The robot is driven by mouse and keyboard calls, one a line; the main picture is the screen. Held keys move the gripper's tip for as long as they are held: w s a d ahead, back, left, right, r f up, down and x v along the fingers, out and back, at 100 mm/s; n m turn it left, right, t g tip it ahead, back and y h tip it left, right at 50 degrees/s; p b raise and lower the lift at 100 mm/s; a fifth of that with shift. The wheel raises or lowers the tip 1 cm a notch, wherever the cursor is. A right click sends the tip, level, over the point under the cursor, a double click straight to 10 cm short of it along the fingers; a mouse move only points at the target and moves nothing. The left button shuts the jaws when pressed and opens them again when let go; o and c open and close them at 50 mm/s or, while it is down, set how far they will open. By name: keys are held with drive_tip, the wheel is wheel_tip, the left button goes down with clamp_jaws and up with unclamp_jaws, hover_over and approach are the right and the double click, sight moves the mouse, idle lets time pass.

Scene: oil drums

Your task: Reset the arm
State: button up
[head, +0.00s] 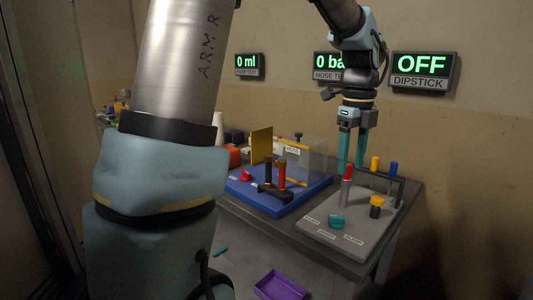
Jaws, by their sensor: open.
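My gripper (352,160) hangs from my arm at the upper right, its two teal fingers pointing down. The fingers are apart and nothing shows between them. It is over the back part of the grey board (310,222), near the upright red-topped grey cylinder (346,186). From this view I cannot tell the exact gap between the fingertips and the things below. My large arm link covers much of the left and centre of the view.
A blue tray (245,197) with a yellow plate (262,145) and clear box stands left of the grey board. Yellow (375,163) and blue (393,168) capped pieces stand near the gripper. A purple tray (281,285) lies lower down. Lit signs, including DIPSTICK (421,70), hang on the wall.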

drive_tip(key=s+a+f+n, duration=0.1)
drive_tip(key=a+f+n, duration=0.3)
drive_tip(key=a+n, duration=0.4)
drive_tip(key=s+a+f+n+t, duration=0.1)
drive_tip(key=a+f+n, duration=0.3)
drive_tip(key=a+n, duration=0.5)
drive_tip(key=s+a+f+n, duration=0.3)
drive_tip(key=a+n, duration=0.5)
drive_tip(key=n, duration=0.3)
drive_tip(key=shift+s+a+f, duration=0.2)
drive_tip(key=shift+a+f, duration=0.2)
drive_tip(key=shift+f, duration=0.2)
